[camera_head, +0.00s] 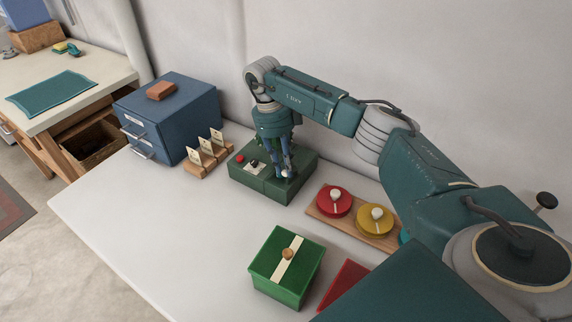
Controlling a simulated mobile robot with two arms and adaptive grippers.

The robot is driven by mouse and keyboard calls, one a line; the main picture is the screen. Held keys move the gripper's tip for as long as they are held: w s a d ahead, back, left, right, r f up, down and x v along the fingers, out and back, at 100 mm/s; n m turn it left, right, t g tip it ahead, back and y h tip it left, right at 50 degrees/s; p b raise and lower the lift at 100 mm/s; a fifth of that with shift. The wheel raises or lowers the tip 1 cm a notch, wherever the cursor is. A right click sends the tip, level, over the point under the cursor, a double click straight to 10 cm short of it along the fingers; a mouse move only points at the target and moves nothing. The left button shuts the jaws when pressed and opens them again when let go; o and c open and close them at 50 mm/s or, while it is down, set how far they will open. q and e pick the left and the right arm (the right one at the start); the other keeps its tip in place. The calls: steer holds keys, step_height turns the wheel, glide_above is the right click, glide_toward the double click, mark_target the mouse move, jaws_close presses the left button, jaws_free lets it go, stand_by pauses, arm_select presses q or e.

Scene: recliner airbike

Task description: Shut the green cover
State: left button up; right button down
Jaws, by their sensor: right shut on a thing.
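A dark green control box (262,187) sits at the back of the white table, with a red button (240,159) and a small pale switch plate (255,167) on top. My right gripper (286,172) points down onto the right part of this box. It is shut on a small part there, which looks like the green cover; the fingers hide most of it, and I cannot tell its angle. A separate bright green box (285,285) with a cream strip and round wooden knob stands nearer the front, its top closed. My left gripper is out of view.
A wooden board (323,213) holds a red disc (334,201) and a yellow disc (375,219), both knobbed. Card holders (206,151) and a blue drawer cabinet (176,117) stand left. A red thing (342,283) is partly hidden by my arm. The table's left front is clear.

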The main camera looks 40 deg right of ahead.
steer(key=shift+a+f, duration=0.1)
steer(key=shift+a, duration=0.2)
steer(key=c, duration=1.6)
jaws_free()
steer(key=shift+o, duration=0.2)
steer(key=shift+r, duration=0.2)
steer(key=shift+w+r, duration=0.1)
steer(key=shift+r, duration=0.2)
steer(key=v, duration=1.1)
steer(key=shift+a+r, duration=0.1)
steer(key=shift+c, duration=0.5)
